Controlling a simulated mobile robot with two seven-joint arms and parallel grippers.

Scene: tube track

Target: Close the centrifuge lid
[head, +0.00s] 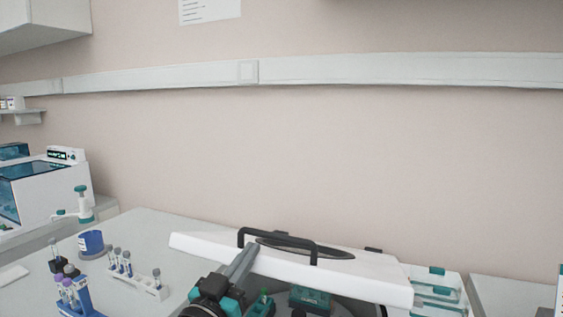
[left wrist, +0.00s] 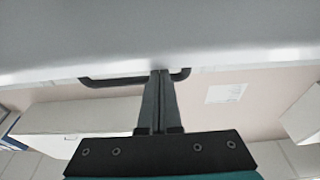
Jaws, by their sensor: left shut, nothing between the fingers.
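The centrifuge lid (head: 350,270) is a white slab with a dark oval window at the front centre of the head view. It stands raised and tilted, with the darker centrifuge body partly visible below it. A black bar handle (head: 278,242) sits on the lid. My left gripper (head: 248,250) is shut and empty, its fingertips close to the left part of the handle. In the left wrist view the shut fingertips (left wrist: 160,72) overlap the handle (left wrist: 112,81) near the lid's edge (left wrist: 230,45); I cannot tell whether they touch. My right gripper is not in view.
Left of the centrifuge stand a white tube rack (head: 150,288), a blue container (head: 91,243) and a rack of capped tubes (head: 75,295). Clear trays (head: 435,285) stand to the right. The wall (head: 300,160) rises behind, with free air above the lid.

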